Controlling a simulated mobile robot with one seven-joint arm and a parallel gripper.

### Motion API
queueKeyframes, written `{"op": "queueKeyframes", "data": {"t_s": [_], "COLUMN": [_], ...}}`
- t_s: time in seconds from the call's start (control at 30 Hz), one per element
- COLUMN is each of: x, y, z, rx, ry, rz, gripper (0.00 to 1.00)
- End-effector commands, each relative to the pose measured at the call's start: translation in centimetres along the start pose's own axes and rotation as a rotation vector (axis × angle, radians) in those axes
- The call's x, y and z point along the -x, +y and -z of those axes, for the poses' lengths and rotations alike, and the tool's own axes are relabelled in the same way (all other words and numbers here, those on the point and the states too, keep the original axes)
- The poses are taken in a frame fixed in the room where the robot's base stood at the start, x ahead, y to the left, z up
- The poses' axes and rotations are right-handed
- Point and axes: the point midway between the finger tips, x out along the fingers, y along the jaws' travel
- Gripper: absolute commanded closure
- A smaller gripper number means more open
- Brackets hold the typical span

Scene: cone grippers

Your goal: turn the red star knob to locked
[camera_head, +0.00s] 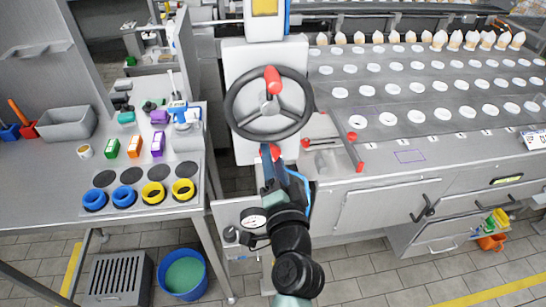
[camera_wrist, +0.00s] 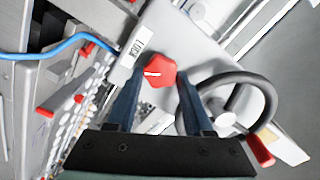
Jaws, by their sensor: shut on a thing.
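The red star knob (camera_wrist: 158,72) shows in the wrist view between the two fingers of my gripper (camera_wrist: 156,82). It has a white pointer line on its face that points left. A white label reading "LOCK" (camera_wrist: 138,46) is to the upper left of the knob. The fingers stand on either side of the knob and are closed on it. In the head view the knob (camera_head: 276,151) shows as a small red patch below the handwheel, partly hidden by my gripper (camera_head: 279,166).
A black handwheel (camera_head: 233,110) with a red handle stands just above my gripper; it also shows at right in the wrist view (camera_wrist: 262,88). A blue hose (camera_wrist: 62,46) runs near the knob. A bench with coloured rings (camera_head: 197,205) is at left, the cone-tray conveyor (camera_head: 400,85) at right.

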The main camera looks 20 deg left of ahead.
Motion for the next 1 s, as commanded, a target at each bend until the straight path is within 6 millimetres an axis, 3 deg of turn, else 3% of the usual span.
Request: {"op": "queueKeyframes", "data": {"t_s": [0.5,1.0], "x": [0.02,0.02], "y": [0.10,0.27], "z": [0.04,-0.01], "rx": [-0.414,-0.546], "ry": [0.001,0.002], "rz": [-0.001,0.000], "gripper": [1.00,1.00]}}
